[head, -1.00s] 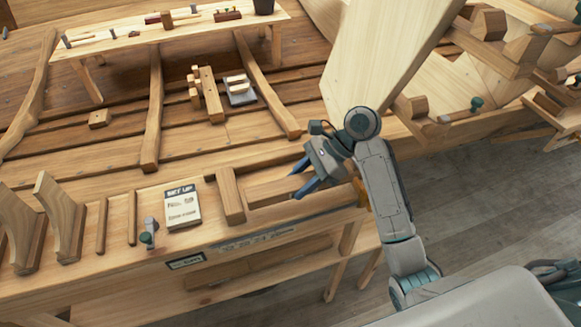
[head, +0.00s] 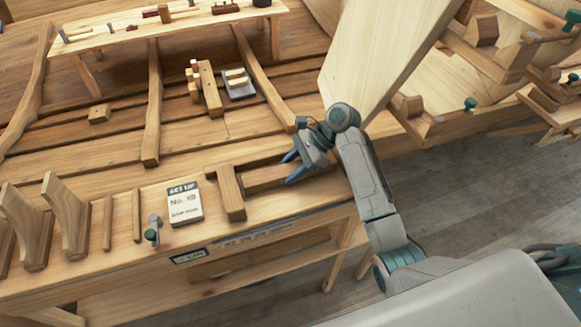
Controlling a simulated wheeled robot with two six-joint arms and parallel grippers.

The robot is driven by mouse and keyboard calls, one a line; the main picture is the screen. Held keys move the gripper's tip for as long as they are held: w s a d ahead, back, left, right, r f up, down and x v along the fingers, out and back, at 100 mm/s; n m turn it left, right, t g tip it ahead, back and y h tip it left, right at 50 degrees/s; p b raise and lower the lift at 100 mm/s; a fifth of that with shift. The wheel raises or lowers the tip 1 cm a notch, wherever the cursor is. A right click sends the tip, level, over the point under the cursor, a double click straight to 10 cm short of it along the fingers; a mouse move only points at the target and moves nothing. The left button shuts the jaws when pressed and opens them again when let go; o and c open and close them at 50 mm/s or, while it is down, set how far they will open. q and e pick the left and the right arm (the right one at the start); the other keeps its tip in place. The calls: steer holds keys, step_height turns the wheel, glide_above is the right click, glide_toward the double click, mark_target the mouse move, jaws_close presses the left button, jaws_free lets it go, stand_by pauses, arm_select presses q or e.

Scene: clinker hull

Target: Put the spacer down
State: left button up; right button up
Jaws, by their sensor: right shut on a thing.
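My right gripper (head: 291,170) is low over the front bench, its blue fingers pointing left. It is shut on a wooden piece that I take to be the spacer (head: 262,178), a pale bar reaching left from the fingers. Its right part is hidden by the gripper. A thicker wooden block (head: 232,196) stands crosswise at the bar's left end; I cannot tell whether the two touch, or whether the bar rests on the bench. My left gripper is not in view.
A card (head: 185,204) lies on the bench (head: 112,262) left of the block. Thin sticks, a green-handled clamp (head: 152,232) and curved wooden frames (head: 62,215) are farther left. A large pale board (head: 378,60) rises behind my right arm. Planking with ribs (head: 152,105) lies beyond.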

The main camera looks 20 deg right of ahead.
mark_target(289, 169)
steer(key=o, duration=1.2)
steer(key=shift+f, duration=0.1)
steer(key=shift+o, duration=0.2)
steer(key=p+v, duration=0.3)
steer(key=shift+a+r+p, duration=0.1)
steer(key=shift+r+p, duration=0.2)
steer(key=shift+p, duration=0.1)
steer(key=v, duration=0.3)
steer(key=shift+d, duration=0.4)
steer(key=shift+d+r, duration=0.3)
steer(key=shift+r, duration=0.05)
